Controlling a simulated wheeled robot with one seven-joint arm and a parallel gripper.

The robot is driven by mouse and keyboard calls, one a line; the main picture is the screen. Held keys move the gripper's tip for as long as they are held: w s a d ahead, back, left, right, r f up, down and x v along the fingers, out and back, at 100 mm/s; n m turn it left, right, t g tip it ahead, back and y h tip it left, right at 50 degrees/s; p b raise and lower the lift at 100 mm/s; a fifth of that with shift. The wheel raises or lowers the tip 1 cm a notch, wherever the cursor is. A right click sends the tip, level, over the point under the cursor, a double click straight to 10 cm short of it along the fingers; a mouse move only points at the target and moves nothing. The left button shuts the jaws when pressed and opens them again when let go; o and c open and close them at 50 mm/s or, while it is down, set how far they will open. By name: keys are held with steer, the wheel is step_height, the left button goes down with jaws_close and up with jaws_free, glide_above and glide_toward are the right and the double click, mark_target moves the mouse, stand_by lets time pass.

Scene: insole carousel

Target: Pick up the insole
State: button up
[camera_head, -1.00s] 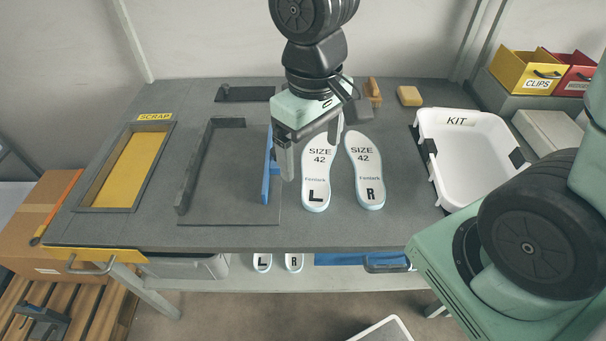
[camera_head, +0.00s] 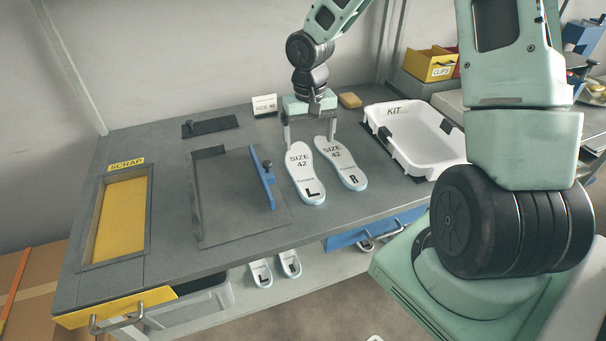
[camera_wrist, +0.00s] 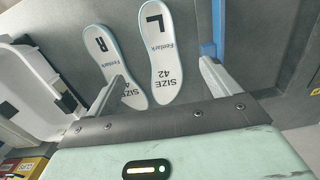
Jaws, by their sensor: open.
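Two white insoles with pale blue edges lie side by side on the grey bench. The L insole (camera_head: 305,174) is on the left and the R insole (camera_head: 342,163) on the right; both read SIZE 42. My gripper (camera_head: 310,137) is open and empty at their far ends. In the wrist view, the L insole (camera_wrist: 160,45) lies between my gripper's spread fingers (camera_wrist: 163,74). One finger overlaps the R insole (camera_wrist: 108,55) in the picture; the other is beside the blue bar (camera_wrist: 219,28). Fingertip height above the bench is unclear.
The white KIT tray (camera_head: 417,137) stands to the right, and the yellow SCRAP recess (camera_head: 121,219) is at the left. A dark plate (camera_head: 235,207) with a blue bar (camera_head: 263,181) lies left of the insoles. A yellow block (camera_head: 350,100) and a small sign (camera_head: 265,104) are behind.

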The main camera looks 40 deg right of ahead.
glide_above(309, 186)
steer(key=f, duration=0.8)
steer(key=shift+w+d+f, duration=0.1)
steer(key=shift+w+f, duration=0.05)
steer(key=shift+w, duration=0.25)
steer(key=shift+s+f, duration=0.2)
steer(key=shift+f, duration=1.15)
steer(key=shift+s+f, duration=0.2)
steer(key=shift+f, duration=1.1)
steer(key=c, duration=1.1)
